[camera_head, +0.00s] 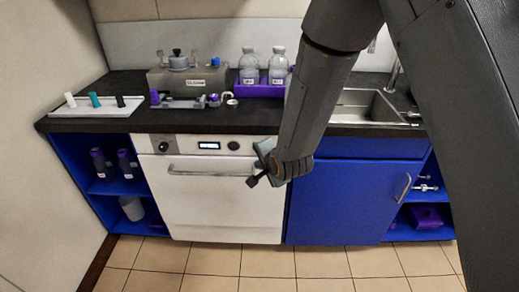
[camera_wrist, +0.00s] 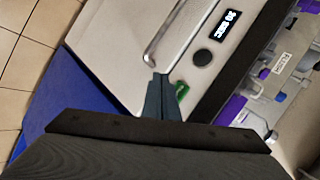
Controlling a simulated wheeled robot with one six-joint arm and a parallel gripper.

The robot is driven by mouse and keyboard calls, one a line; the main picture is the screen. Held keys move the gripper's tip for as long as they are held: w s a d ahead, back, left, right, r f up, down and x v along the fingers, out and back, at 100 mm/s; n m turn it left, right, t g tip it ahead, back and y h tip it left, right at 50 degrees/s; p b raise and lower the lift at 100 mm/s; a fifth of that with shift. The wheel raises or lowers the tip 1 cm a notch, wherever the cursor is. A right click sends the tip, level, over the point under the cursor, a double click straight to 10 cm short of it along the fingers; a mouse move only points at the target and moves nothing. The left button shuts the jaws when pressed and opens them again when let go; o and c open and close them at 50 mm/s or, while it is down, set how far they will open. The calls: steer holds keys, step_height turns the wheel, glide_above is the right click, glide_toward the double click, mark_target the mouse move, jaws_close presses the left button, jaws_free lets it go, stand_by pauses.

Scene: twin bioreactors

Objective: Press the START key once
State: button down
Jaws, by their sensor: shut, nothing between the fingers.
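A small green key (camera_wrist: 181,88) shows on the white front panel in the wrist view, beside a dark round knob (camera_wrist: 202,57); no lettering on it can be read. It is partly covered by my gripper (camera_wrist: 161,78), whose dark fingers are shut and empty. The fingertips appear close to the key and to the end of the door handle (camera_wrist: 165,30); I cannot tell whether they touch anything. In the head view my gripper (camera_head: 251,182) is in front of the white appliance (camera_head: 215,200), at the right end of its handle. The key is hidden there.
A lit display (camera_head: 209,145) and another knob (camera_head: 164,146) sit left on the panel. The dark worktop (camera_head: 120,120) overhangs it, carrying a grey device (camera_head: 190,82), a purple bottle rack (camera_head: 262,88) and a white rack (camera_head: 95,105). A blue cabinet door (camera_head: 345,205) stands right. The floor in front is clear.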

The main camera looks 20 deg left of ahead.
steer(key=shift+w+a+b, duration=0.2)
steer(key=shift+w+b, duration=0.05)
steer(key=shift+w, duration=0.7)
steer(key=shift+w+a+b, duration=0.2)
steer(key=shift+w+a, duration=0.05)
steer(key=shift+w, duration=0.65)
steer(key=shift+w+a+b, duration=0.2)
steer(key=shift+w+b, duration=0.05)
steer(key=shift+w, duration=0.7)
steer(key=shift+w+a, duration=0.1)
steer(key=shift+w, duration=0.3)
steer(key=shift+w+a, duration=0.1)
steer(key=shift+w, duration=0.25)
stand_by(0.7)
steer(key=shift+s+d+p, duration=0.2)
steer(key=shift+s+p, duration=0.1)
steer(key=shift+s, duration=0.5)
steer(key=s+p, duration=0.1)
steer(key=s, duration=0.1)
steer(key=s+d, duration=0.1)
steer(key=s, duration=0.1)
steer(key=shift+s+d+p, duration=0.1)
steer(key=shift+s+p, duration=0.25)
steer(key=shift+s, duration=0.05)
